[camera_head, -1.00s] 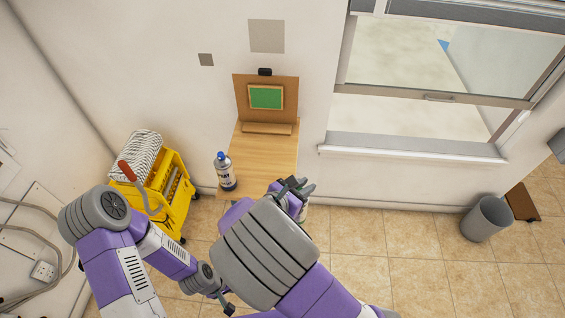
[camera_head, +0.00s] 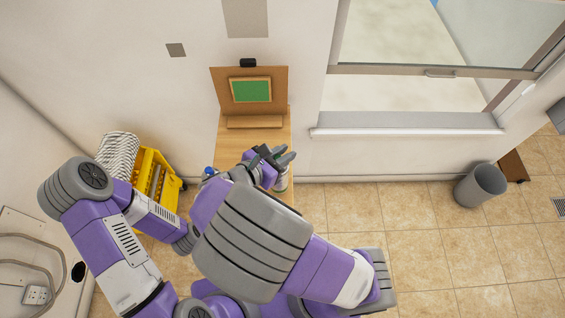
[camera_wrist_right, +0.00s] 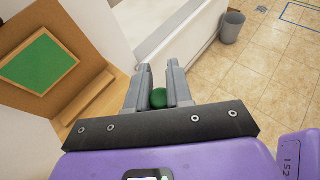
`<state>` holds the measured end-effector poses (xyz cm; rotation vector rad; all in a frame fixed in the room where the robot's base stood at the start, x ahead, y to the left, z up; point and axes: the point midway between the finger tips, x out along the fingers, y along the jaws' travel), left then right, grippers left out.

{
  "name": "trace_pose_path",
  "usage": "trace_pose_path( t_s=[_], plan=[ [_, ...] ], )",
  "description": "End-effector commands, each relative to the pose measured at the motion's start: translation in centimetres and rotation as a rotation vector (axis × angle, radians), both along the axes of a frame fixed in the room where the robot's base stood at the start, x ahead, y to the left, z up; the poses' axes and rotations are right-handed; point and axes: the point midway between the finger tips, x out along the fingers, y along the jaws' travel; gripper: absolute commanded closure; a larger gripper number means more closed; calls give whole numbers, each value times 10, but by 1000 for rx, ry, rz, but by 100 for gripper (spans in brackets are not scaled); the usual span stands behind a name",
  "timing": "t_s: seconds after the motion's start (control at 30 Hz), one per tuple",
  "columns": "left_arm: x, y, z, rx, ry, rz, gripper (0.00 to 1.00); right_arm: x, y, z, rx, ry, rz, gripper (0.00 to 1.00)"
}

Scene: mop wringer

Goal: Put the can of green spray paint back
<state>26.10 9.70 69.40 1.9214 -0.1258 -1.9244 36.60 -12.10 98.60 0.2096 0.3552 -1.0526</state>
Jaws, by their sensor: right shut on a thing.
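The can of green spray paint shows its round green cap (camera_wrist_right: 158,98) between the fingers in the right wrist view. Part of its pale side (camera_head: 282,182) shows below the fingers in the head view. My right gripper (camera_head: 276,160) is shut on it, near the right edge of the wooden table (camera_head: 272,138). I cannot tell whether the can touches the tabletop. A framed green panel (camera_head: 250,90) stands on a wooden easel at the back of the table. My left gripper is hidden behind my right arm.
A blue-capped can (camera_head: 210,171) stands at the table's left side, mostly hidden by my right arm. A yellow mop wringer (camera_head: 158,180) is on the floor at left. A grey bin (camera_head: 480,186) stands far right. The tiled floor between is clear.

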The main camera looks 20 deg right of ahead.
Motion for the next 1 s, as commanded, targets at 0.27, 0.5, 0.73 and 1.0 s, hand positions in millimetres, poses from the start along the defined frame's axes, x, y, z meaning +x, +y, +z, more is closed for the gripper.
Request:
trace_pose_path(
  t_s=[0.27,0.5,0.73,1.0],
  plan=[
    [0,0,-15,0,-1,-1,100,0,-1,-36,-3,0,-1,100],
    [0,0,-13,0,-1,-1,100,0,0,-35,0,0,0,100],
    [0,0,-14,0,-1,-1,100,0,0,-38,0,1,0,64],
    [0,0,-14,0,-1,-1,100,0,0,-38,0,1,0,54]
  ],
)
